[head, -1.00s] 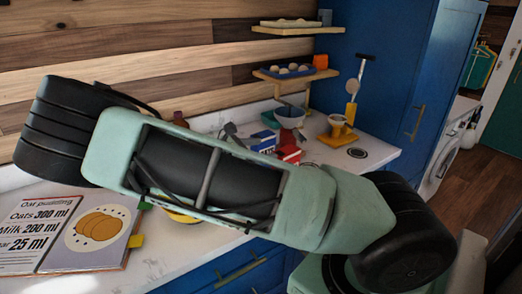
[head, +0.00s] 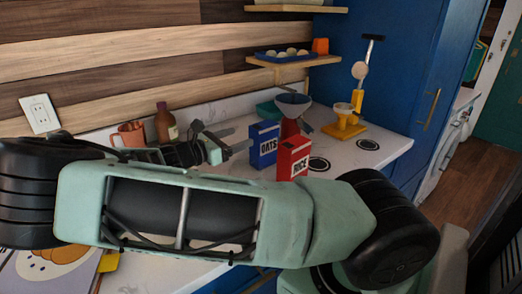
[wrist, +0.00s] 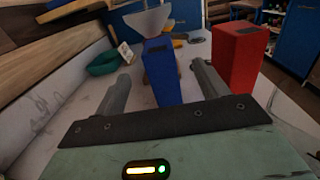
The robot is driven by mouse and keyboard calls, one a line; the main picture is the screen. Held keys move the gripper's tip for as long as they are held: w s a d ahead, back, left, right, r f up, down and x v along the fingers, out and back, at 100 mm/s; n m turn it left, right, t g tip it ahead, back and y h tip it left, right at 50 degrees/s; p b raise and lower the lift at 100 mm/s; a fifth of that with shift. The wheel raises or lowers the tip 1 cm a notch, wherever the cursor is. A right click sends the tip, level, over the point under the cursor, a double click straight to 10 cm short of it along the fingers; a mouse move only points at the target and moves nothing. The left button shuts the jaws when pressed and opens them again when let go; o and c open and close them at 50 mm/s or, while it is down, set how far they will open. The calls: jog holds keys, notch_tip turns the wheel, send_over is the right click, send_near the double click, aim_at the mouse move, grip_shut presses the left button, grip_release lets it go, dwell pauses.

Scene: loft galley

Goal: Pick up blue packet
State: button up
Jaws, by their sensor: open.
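The blue packet (head: 264,144), marked OATS, stands upright on the white counter. In the wrist view the blue packet (wrist: 161,72) stands ahead, between the lines of my two fingers. My gripper (head: 228,141) is open and empty, to the left of the packet in the head view. In the wrist view my gripper (wrist: 160,88) shows its two fingers spread apart, with the packet at or just beyond their tips; I cannot tell the exact gap. My arm hides part of the counter in front.
A red RICE packet (head: 293,158) stands close beside the blue one, right of my fingers in the wrist view. A funnel (head: 292,105), a teal bowl (head: 269,111) and a yellow stand (head: 344,124) are behind. A bottle (head: 166,123) and mug (head: 131,134) stand left.

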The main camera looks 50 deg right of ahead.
aim_at(265, 124)
jog(key=shift+w+d+f, duration=0.1)
jog(key=shift+d+f, duration=0.1)
jog(key=shift+d, duration=0.25)
jog(key=p+x, duration=0.1)
jog(key=x, duration=0.4)
jog(key=shift+d+p, duration=0.4)
jog(key=x, duration=0.1)
jog(key=p+x, duration=0.1)
jog(key=x, duration=0.1)
jog(key=p+x, duration=0.1)
jog(key=x, duration=0.1)
jog(key=shift+a+r, duration=0.1)
jog(key=shift+r, duration=0.2)
jog(key=shift+d+f, duration=0.1)
jog(key=shift+d, duration=0.2)
jog(key=shift+c, duration=0.3)
